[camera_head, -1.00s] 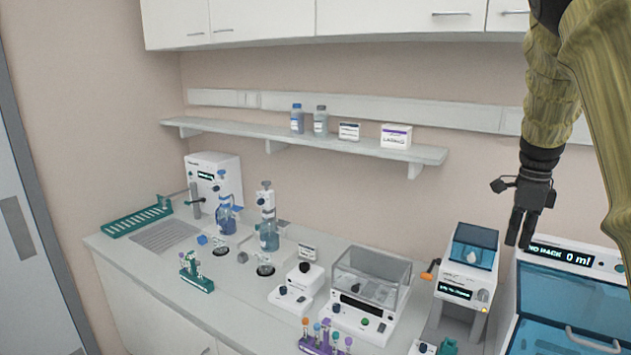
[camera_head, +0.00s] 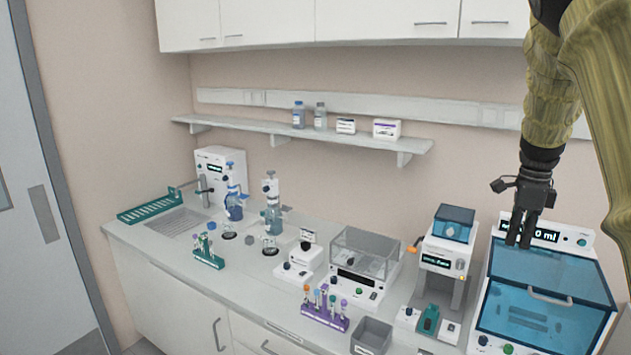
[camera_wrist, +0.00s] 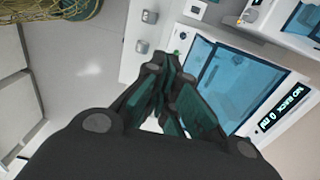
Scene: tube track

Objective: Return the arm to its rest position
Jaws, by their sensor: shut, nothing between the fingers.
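My gripper (camera_head: 519,238) hangs from my arm at the right of the head view, fingers pointing down. It is shut and empty, in front of the blue-lidded machine (camera_head: 545,286) whose display reads "0 ml". In the wrist view my gripper (camera_wrist: 160,68) shows its dark fingers together. The same machine (camera_wrist: 225,75) lies beyond the fingers there, its display at the right edge. I cannot tell the exact gap between the fingers and the machine.
A smaller machine (camera_head: 441,262), a clear-lidded box (camera_head: 362,268), a purple tube rack (camera_head: 323,317), a green tube rack (camera_head: 208,258) and a grey bin (camera_head: 371,336) stand on the counter. A shelf (camera_head: 300,136) runs along the wall. Floor (camera_wrist: 85,70) shows clear in the wrist view.

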